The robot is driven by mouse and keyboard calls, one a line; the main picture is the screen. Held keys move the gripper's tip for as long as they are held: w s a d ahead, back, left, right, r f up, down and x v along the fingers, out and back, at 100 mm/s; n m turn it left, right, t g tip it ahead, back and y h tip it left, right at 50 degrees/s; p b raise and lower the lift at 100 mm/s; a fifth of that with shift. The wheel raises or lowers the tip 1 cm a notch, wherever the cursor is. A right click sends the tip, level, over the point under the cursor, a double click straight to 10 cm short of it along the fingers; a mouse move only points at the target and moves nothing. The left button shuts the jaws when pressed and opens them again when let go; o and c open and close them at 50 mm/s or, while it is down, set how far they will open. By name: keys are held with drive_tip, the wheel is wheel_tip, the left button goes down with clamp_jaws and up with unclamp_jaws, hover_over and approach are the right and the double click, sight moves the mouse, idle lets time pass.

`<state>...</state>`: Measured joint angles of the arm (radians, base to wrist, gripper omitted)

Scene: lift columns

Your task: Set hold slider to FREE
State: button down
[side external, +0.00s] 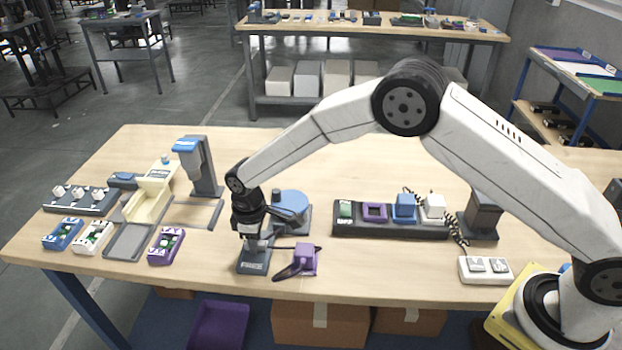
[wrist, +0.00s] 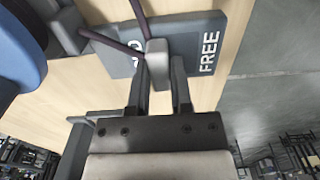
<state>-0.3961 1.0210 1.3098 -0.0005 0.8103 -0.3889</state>
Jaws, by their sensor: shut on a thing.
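The hold slider's grey panel (side external: 254,268) lies near the front edge of the table; in the wrist view its plate (wrist: 225,30) carries the white word FREE at the right. A second label left of the knob is mostly hidden, with only a "D" showing. The light grey slider knob (wrist: 157,60) stands between the two labels. My gripper (wrist: 160,88) has a finger on each side of the knob and is shut on it. In the side view my gripper (side external: 254,242) points down over the panel, hiding the knob.
A purple block (side external: 305,260) with a dark cord is just right of the panel. A blue round-topped device (side external: 290,204) stands close behind. A black rack (side external: 390,229) with several coloured blocks is further right. A grey press stand (side external: 202,165) is behind left.

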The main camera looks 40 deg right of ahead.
sight(253, 260)
idle(0.3)
drive_tip(key=shift+s+a, duration=1.1)
drive_tip(key=c, duration=0.5)
unclamp_jaws()
drive_tip(key=shift+r, duration=0.15)
wheel_tip(253, 260, up, 8)
drive_tip(key=shift+f, duration=0.2)
drive_tip(key=shift+d, duration=0.15)
